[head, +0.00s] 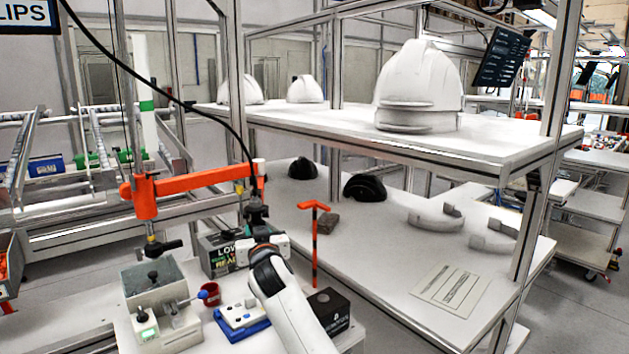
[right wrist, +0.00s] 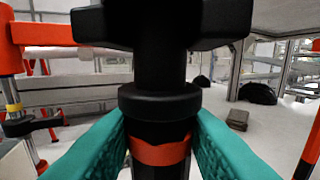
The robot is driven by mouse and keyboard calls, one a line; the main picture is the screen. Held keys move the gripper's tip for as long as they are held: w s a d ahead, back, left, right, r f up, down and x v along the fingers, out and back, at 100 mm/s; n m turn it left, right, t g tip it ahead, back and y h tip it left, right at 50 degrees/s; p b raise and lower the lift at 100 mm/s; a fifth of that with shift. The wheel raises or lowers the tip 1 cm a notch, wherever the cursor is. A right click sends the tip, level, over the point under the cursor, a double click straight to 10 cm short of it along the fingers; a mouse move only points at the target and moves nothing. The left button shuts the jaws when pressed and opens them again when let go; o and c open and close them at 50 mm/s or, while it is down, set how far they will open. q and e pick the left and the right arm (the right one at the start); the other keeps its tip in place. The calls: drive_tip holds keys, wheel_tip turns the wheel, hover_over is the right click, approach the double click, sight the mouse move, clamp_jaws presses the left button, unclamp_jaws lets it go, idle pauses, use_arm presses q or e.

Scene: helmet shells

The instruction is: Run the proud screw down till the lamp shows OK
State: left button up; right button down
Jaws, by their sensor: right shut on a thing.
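My right gripper (head: 256,222) is shut on a black driver tool (head: 255,208) that hangs below the orange arm (head: 190,181). In the right wrist view its teal fingers (right wrist: 160,140) press on both sides of the driver's black body (right wrist: 160,100), by an orange band. A grey block fixture (head: 153,280) stands at the lower left, with a dark knob-like part on top. The driver is to the right of this block and apart from it. A small green patch (head: 146,333) shows on the fixture's front; I cannot read it. The screw itself is too small to make out.
A dark box with lettering (head: 222,254) stands behind the fixture. A red cup (head: 211,294), a blue-based device (head: 242,318), a black box (head: 329,308) and an orange-topped post (head: 314,243) stand nearby. A shelf (head: 480,150) with white helmet shells is behind.

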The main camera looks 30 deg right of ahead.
sight(257, 216)
drive_tip(key=shift+f, duration=0.8)
idle(1.2)
drive_tip(key=shift+r, duration=0.1)
wheel_tip(257, 216, up, 6)
drive_tip(key=p, duration=0.4)
drive_tip(key=shift+p, duration=0.4)
